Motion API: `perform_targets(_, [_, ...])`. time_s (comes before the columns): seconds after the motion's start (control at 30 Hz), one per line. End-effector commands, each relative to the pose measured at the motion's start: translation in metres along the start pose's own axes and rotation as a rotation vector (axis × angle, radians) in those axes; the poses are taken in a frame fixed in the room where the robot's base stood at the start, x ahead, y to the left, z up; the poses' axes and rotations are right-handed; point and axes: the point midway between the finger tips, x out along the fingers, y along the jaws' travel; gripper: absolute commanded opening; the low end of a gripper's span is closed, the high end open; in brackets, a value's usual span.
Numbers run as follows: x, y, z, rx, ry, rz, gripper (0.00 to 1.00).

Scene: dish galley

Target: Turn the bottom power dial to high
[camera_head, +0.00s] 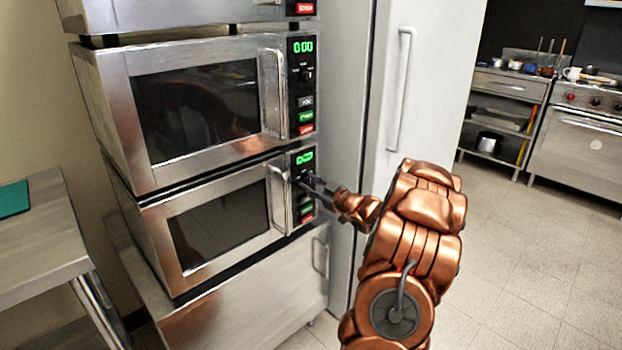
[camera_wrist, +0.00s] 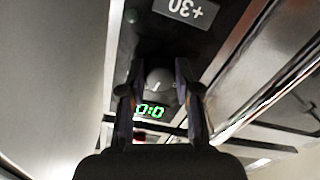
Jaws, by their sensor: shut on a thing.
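The bottom microwave (camera_head: 148,222) is the lower of two fully visible stacked steel microwaves, with its door closed. Its control panel has a lit green display (camera_head: 304,157), which also shows in the wrist view (camera_wrist: 149,111). The power dial (camera_wrist: 159,78) is a round grey knob with a short white mark that slants toward the display side in the wrist view. My gripper (camera_head: 304,182) reaches the panel from the right and is shut on the dial, one finger on each side (camera_wrist: 154,86). The head view mostly hides the dial behind the fingers. I cannot read its setting labels.
Another microwave (camera_head: 110,85) sits directly above, with its own dial (camera_head: 306,75). The bottom door's handle (camera_head: 277,200) stands just left of the panel. A white refrigerator (camera_head: 435,75) is close on the right. A steel table (camera_head: 40,245) is at left; open floor lies right.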

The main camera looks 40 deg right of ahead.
Motion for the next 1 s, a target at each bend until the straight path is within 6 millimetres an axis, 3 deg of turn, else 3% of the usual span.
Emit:
perform_targets(0.2, [-0.0001,0.002,-0.0074,0.179,-0.002,-0.002,0.0])
perform_targets(1.0, [0.0,-0.0012,-0.0023,0.811,-0.003,-0.002,0.0])
